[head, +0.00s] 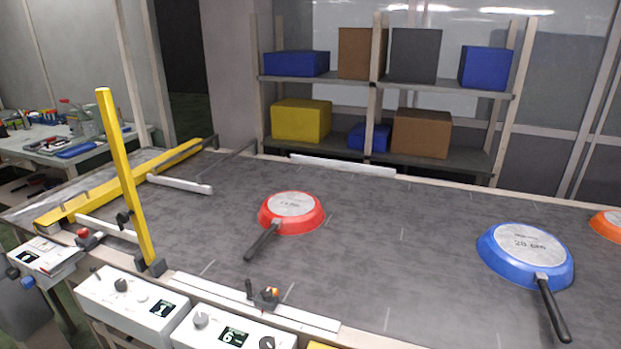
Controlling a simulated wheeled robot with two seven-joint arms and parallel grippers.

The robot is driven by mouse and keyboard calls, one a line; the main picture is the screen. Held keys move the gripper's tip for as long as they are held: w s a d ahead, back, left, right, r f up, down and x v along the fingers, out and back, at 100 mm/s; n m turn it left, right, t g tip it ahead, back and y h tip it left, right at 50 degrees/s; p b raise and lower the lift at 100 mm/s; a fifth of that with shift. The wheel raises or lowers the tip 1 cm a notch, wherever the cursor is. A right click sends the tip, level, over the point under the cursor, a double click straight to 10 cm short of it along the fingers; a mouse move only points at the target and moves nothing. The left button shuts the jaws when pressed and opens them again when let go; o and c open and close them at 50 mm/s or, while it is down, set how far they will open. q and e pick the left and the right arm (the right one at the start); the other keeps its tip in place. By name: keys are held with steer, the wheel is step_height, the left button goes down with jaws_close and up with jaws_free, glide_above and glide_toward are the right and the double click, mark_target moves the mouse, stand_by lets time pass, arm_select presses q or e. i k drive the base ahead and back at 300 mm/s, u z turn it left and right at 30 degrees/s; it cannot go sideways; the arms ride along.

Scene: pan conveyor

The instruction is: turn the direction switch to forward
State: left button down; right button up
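Control boxes stand along the near edge of the conveyor. One white box (100,290) has a black knob (120,285), a pale round button and a small dark display. Another white box (187,338) to its right has a grey knob (200,320), a dark display and a black knob (267,343). Neither gripper is in view.
A red pan (312,222) and a blue pan (492,250) lie upside down on the grey conveyor (360,260). An orange pan (606,226) is cut off at right. A tall yellow bar (125,180) rises near the left boxes. Shelves with boxes stand behind.

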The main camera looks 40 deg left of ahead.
mark_target(201, 320)
steer(key=z, duration=0.05)
steer(key=k, duration=0.45)
steer(key=u, duration=0.3)
steer(key=i, duration=0.35)
steer(key=u, duration=1.25)
steer(key=k, duration=1.1)
steer(key=u, duration=1)
steer(key=i, duration=1.1)
steer(key=z, duration=0.2)
